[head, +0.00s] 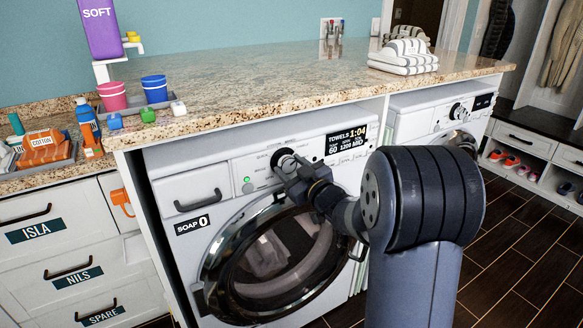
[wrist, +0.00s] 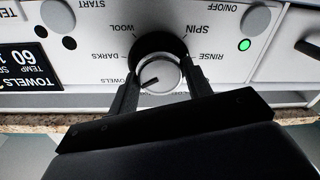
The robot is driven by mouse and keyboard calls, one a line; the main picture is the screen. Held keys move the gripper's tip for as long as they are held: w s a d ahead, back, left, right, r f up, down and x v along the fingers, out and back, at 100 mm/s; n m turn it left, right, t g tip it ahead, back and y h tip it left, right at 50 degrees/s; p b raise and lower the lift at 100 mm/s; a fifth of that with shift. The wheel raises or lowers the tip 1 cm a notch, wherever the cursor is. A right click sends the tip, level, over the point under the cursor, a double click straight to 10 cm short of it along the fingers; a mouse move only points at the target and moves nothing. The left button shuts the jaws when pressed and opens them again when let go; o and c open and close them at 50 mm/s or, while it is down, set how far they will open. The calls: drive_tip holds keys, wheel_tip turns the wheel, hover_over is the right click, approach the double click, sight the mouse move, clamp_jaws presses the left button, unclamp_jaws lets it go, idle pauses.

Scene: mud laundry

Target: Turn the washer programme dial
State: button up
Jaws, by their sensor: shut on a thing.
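The washer (head: 180,185) stands under the granite counter, its round glass door (head: 275,255) shut. Its programme dial (head: 284,160) is on the front panel. In the wrist view the dial (wrist: 158,72) is a silver knob with a dark pointer line, ringed by black and by labels such as TOWELS, DARKS, WOOL, SPIN and RINSE. The pointer is toward TOWELS. My gripper (wrist: 158,80) has one finger on each side of the knob and is shut on it. In the head view my gripper (head: 290,168) partly hides the dial. The display (head: 346,143) reads TOWELS 1:04.
A second white machine (head: 425,118) stands to the right. The counter (head: 250,75) above holds folded striped towels (head: 403,58), a pink cup (head: 112,96), a blue cup (head: 154,88) and a purple SOFT dispenser (head: 100,28). A green light (wrist: 244,44) is lit on the panel.

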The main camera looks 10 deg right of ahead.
drive_tip(key=o, duration=1)
drive_tip(key=v, duration=1)
drive_tip(key=shift+s+d, duration=0.2)
drive_tip(key=shift+s, duration=0.2)
drive_tip(key=x, duration=1.1)
drive_tip(key=shift+f, duration=0.1)
drive_tip(key=shift+n, duration=0.3)
